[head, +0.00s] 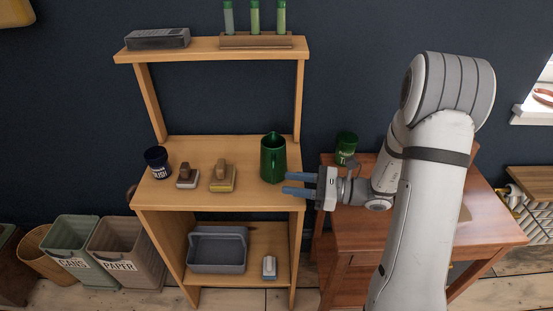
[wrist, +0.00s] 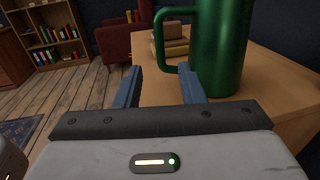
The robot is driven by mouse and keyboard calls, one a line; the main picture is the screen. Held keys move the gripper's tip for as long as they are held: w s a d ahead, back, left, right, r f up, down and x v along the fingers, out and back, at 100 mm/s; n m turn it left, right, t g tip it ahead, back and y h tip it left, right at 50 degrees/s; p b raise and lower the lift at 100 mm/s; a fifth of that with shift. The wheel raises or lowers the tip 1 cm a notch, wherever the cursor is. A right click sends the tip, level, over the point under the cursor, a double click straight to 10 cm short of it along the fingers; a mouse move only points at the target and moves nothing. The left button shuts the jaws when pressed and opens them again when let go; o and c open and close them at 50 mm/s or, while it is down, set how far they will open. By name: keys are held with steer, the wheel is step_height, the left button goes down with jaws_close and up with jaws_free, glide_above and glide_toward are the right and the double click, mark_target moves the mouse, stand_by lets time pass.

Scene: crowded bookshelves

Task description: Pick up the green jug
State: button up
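The green jug (head: 273,160) stands upright near the right end of the middle shelf. In the wrist view the jug (wrist: 225,50) is large at the upper right, its top cut off, with its handle on the left. My gripper (head: 284,183) is at the shelf's right front edge, just in front of and right of the jug, pointing left. In the wrist view my gripper (wrist: 161,78) has its two blue fingers apart with nothing between the tips. The handle shows beyond and above the gap; I cannot tell whether the right finger touches the jug.
Two brushes (head: 222,178) and a dark cup (head: 157,163) stand left on the shelf (head: 200,201). A green cup (head: 346,147) is on the brown desk (head: 440,236) to the right. A grey caddy (head: 217,250) sits on the shelf below.

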steer(key=x, duration=0.7)
steer(key=shift+w+a, duration=0.1)
steer(key=shift+a, duration=0.15)
steer(key=shift+c, duration=0.4)
jaws_close()
